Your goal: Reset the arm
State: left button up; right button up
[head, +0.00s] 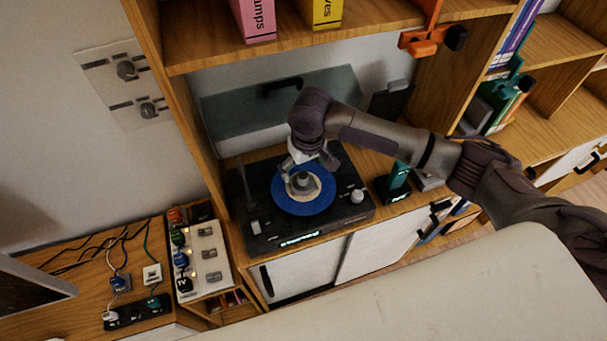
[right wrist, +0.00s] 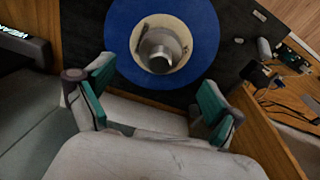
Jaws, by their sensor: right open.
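A black turntable (head: 345,212) stands on the wooden shelf and carries a blue record (head: 306,208) with a pale label. A silver centre piece (head: 303,183) sits on the label; it also shows in the right wrist view (right wrist: 160,48). A slim grey bar (head: 248,192) lies along the turntable's left side; I cannot tell for sure whether it is the tonearm. A pale knob (head: 357,195) is at the right. My right gripper (head: 308,167) hangs over the record, partly hidden by its wrist. In the right wrist view its teal-padded fingers (right wrist: 158,88) are apart and empty.
A shelf with a pink binder (head: 254,18) and a yellow binder (head: 322,12) hangs above. A raised glassy lid (head: 235,108) stands behind the turntable. A switched strip with plugs (head: 205,255) is at the left. A teal-and-black stand (head: 397,182) is close on the right.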

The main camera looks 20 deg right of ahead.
notch_tip(320, 180, up, 7)
jog(key=shift+s+f, duration=0.15)
jog(key=shift+s, duration=0.3)
jog(key=s+a+f+n+t+y, duration=0.1)
jog(key=s+a+f+y, duration=0.15)
jog(key=s, duration=0.25)
jog(key=s+a+f+n+y, duration=0.1)
jog(key=s+a+f, duration=0.2)
jog(key=s+a, duration=0.15)
jog(key=s+d+f+m+t+h, duration=0.1)
jog(key=s+d+f+m+h, duration=0.2)
jog(key=s+d, duration=1.1)
notch_tip(320, 180, down, 30)
jog(key=s+a+n+g+b, duration=0.1)
jog(key=s+a+b, duration=0.1)
jog(key=b, duration=0.3)
jog(key=s+d+f+g+b, duration=0.1)
jog(key=s+d+f+b, duration=0.2)
jog(key=s+f, duration=1.3)
notch_tip(320, 180, down, 4)
jog(key=shift+s+d+f+n+h, duration=0.1)
jog(key=shift+s+d+n+h, duration=0.15)
jog(key=shift+n+h, duration=0.1)
